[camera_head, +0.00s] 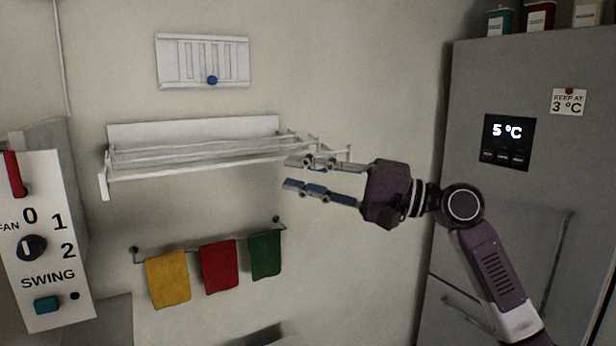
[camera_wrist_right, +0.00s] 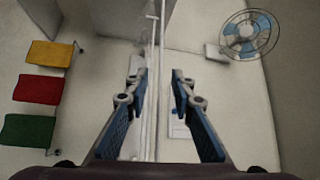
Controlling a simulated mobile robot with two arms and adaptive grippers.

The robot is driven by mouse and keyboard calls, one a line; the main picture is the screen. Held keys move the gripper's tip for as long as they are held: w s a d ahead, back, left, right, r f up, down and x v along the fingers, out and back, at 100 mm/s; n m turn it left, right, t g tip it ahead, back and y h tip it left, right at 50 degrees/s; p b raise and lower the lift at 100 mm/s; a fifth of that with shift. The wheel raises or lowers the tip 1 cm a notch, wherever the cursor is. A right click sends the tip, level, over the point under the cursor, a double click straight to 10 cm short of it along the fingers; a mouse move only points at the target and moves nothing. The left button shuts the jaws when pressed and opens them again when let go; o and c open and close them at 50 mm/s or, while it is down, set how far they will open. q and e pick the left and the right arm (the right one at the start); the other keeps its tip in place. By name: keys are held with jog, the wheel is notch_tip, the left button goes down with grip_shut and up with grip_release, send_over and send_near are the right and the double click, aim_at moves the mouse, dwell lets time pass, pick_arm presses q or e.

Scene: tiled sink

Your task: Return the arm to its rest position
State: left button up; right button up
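My right arm comes in from the lower right in the head view, purple and grey. Its gripper (camera_head: 291,173) points left, near the right end of the white wall rack (camera_head: 195,131). The two blue-padded fingers are apart with nothing between them in the head view. In the right wrist view the gripper (camera_wrist_right: 160,80) also shows open, with the rack's thin white bars (camera_wrist_right: 156,50) running behind the fingers. I cannot tell whether the fingers touch the rack. My left gripper is not in view.
A towel bar holds yellow (camera_head: 168,279), red (camera_head: 219,267) and green (camera_head: 265,255) cloths below the rack. A grey fridge (camera_head: 475,100) stands right, a switch box (camera_head: 45,240) left. A vent (camera_head: 203,60) is above. A fan (camera_wrist_right: 250,35) shows in the wrist view.

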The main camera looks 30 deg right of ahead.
jog(key=shift+s+d+f, duration=0.1)
jog(key=shift+s+d, duration=0.35)
